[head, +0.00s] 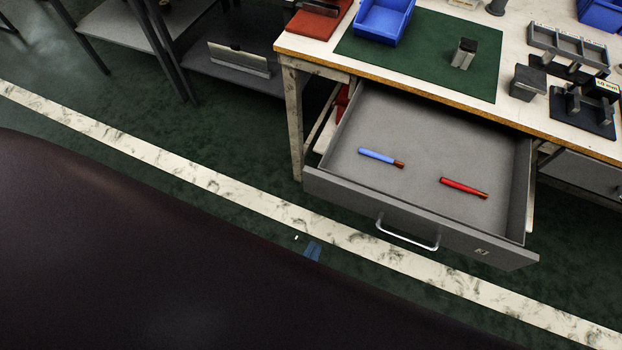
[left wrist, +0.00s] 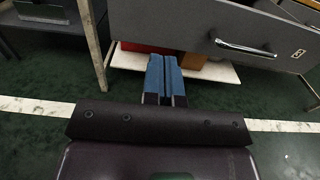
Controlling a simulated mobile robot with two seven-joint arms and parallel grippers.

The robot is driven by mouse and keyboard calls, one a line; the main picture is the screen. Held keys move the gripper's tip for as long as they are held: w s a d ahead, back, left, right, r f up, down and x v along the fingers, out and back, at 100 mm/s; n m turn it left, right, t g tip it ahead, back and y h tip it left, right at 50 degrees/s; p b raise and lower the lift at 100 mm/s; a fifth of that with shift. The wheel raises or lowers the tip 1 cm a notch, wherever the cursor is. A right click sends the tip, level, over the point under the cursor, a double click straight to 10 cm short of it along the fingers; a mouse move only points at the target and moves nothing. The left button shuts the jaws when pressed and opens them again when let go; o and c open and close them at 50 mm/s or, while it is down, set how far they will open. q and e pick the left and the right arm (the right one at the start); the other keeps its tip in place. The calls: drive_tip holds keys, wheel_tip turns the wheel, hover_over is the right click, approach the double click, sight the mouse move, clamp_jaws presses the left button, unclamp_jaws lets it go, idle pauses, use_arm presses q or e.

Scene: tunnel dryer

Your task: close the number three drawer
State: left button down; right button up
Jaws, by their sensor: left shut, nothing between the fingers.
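The grey drawer (head: 330,190) is pulled well out from under the workbench. Its front has a silver bar handle (head: 408,240) and a small label (head: 482,251) that I cannot read clearly. A blue marker (head: 380,157) and a red marker (head: 463,187) lie inside on the drawer floor. In the left wrist view the drawer front (left wrist: 185,30) and handle (left wrist: 243,47) are ahead, up and right. My left gripper (left wrist: 165,62) is shut and empty, its blue fingers low before the drawer front. In the head view only its tip (head: 313,251) shows, left of the handle and apart from it.
The workbench top (head: 430,75) holds a green mat, blue bins, and grey fixtures. A lower shelf (left wrist: 218,70) under it holds red and orange boxes. A wooden bench leg (head: 294,125) stands left of the drawer. A white marbled line crosses the green floor, which is clear before the drawer.

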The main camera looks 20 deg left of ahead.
sight(339, 193)
use_arm(q)
drive_tip(key=w, duration=1.1)
drive_tip(key=shift+w, duration=0.15)
use_arm(e)
drive_tip(key=shift+s, duration=0.1)
